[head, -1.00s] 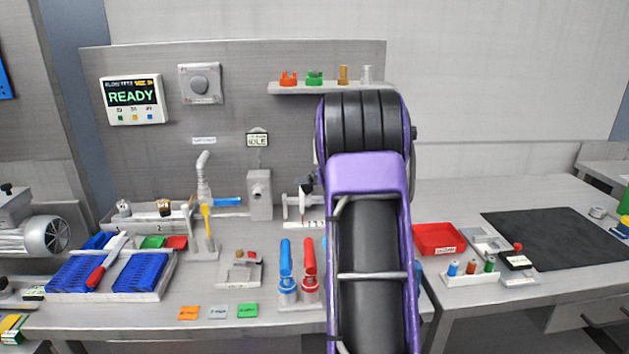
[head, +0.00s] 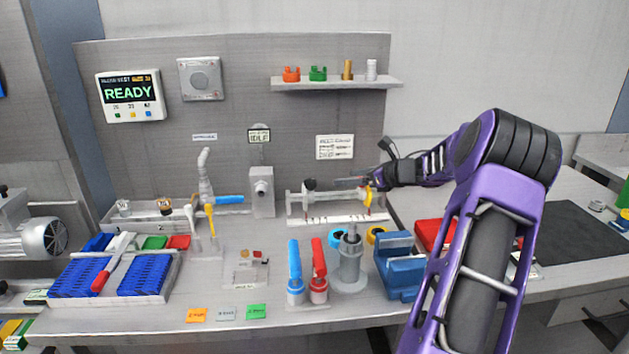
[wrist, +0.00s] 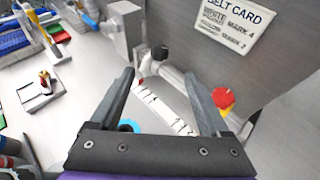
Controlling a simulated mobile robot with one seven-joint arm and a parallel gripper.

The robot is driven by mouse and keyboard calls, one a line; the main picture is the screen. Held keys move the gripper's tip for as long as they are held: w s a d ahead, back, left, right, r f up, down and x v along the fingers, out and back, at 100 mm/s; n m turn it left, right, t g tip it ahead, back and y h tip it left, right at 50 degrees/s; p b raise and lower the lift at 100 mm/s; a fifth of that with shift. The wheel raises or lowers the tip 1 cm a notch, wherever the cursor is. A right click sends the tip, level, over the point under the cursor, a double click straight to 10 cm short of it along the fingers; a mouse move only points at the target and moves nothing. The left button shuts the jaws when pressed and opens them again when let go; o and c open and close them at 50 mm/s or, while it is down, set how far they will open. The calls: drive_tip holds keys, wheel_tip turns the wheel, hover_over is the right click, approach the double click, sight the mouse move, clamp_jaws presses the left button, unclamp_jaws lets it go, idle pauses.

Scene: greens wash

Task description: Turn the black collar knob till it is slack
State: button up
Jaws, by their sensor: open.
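A red and yellow piece (wrist: 223,100) is at the rail's other end, beside my right-hand finger in the wrist view. My gripper (wrist: 160,80) is open and empty. In the head view it reaches in from the right, pointing left toward the knob but apart from it.
A belt card (wrist: 235,25) hangs on the back panel close above the rail. A grey block post (head: 262,192) stands left of the rail. Red and blue handled bottles (head: 318,285), a grey cylinder fixture (head: 350,262) and a blue cradle (head: 398,268) stand in front.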

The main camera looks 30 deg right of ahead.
sight(311, 181)
drive_tip(key=p+x, duration=0.1)
drive_tip(key=x, duration=1.3)
drive_tip(key=shift+w+f, duration=0.25)
clamp_jaws()
